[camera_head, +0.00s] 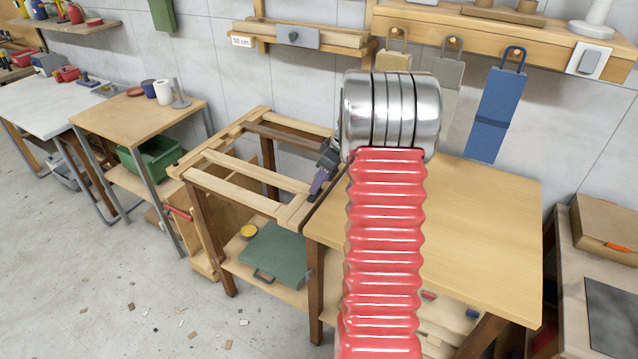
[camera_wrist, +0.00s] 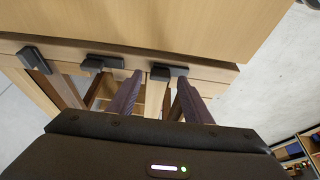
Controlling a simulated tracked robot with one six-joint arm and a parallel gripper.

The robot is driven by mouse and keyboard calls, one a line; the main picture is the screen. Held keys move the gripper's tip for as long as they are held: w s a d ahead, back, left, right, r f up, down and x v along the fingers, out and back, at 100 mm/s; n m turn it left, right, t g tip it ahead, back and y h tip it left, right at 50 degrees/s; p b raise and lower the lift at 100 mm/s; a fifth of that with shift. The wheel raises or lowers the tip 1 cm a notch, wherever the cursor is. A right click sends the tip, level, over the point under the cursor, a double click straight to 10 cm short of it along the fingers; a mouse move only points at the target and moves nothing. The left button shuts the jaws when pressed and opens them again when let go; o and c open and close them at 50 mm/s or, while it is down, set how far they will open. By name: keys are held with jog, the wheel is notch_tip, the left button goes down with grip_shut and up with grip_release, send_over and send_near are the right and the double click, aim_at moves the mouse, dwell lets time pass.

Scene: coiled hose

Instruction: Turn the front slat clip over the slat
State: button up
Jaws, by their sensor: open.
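A wooden frame (camera_head: 196,182) with several slats stands left of the workbench. In the wrist view, dark clips sit in a row on its rail (camera_wrist: 212,70). The front slat clip (camera_wrist: 168,72) is the rightmost and appears to lie along the rail. Another clip (camera_wrist: 100,63) is in the middle, and a third (camera_wrist: 35,58) is at the left. The front slat (camera_wrist: 153,98) shows partly below the clip. My gripper (camera_wrist: 158,80) is open, its purple fingers on either side of the front clip; contact cannot be told. In the head view, my gripper (camera_head: 320,182) is at the frame's right end.
The workbench top (camera_head: 480,200) adjoins the frame on the right and shows bare. My red ribbed arm hides part of it. Another table (camera_head: 130,112) stands left.

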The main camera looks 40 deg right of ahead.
jog(key=shift+w+a+f, duration=0.1)
jog(key=shift+w+f, duration=0.1)
jog(key=shift+f, duration=0.4)
jog(key=shift+c, duration=0.4)
jog(key=c, duration=0.9)
jog(key=shift+a, duration=0.25)
jog(key=shift+c, duration=0.4)
jog(key=shift+d, duration=0.15)
